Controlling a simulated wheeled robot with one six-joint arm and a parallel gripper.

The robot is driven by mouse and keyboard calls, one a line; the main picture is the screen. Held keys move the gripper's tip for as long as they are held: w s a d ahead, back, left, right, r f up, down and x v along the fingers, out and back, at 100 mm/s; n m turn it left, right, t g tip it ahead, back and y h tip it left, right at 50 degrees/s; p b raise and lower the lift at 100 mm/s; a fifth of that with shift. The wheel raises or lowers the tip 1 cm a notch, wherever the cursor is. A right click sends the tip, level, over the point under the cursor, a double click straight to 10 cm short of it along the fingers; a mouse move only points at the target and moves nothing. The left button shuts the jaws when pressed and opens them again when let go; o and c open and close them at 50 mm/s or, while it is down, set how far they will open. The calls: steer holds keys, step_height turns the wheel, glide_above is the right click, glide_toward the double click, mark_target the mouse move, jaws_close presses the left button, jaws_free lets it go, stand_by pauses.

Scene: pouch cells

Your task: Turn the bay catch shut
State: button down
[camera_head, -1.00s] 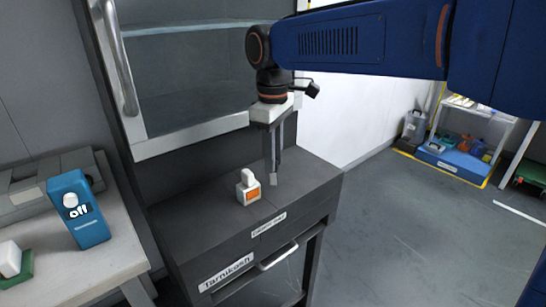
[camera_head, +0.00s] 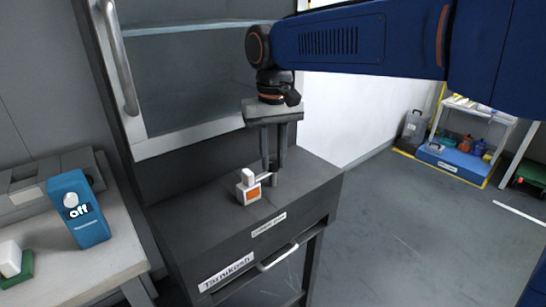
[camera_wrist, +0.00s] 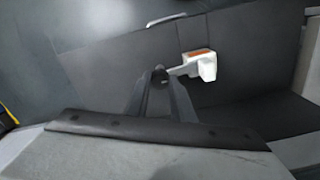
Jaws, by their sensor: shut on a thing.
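The bay catch appears to be the small white block with an orange face (camera_head: 249,188) on top of the dark cabinet. In the wrist view the white block (camera_wrist: 202,66) has a short pale arm (camera_wrist: 180,70) reaching left to my fingertips. My gripper (camera_head: 270,178) points down just right of the block. Its fingers are shut on the end of that arm, where a dark round end (camera_wrist: 159,73) shows between the tips. The exact contact is partly hidden by the fingers.
The dark cabinet (camera_head: 215,245) has a drawer handle and name labels in front. A glass-fronted cupboard (camera_head: 190,70) stands behind. A blue box marked "off" (camera_head: 78,210) is on the bench at left. Open floor (camera_head: 410,235) lies to the right.

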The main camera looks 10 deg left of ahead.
mark_target(273, 161)
steer(key=shift+m, duration=0.5)
steer(key=c, duration=1.5)
jaws_free()
steer(key=shift+c, duration=0.2)
steer(key=shift+r, duration=0.1)
step_height(273, 161, up, 17)
steer(key=shift+r, duration=0.15)
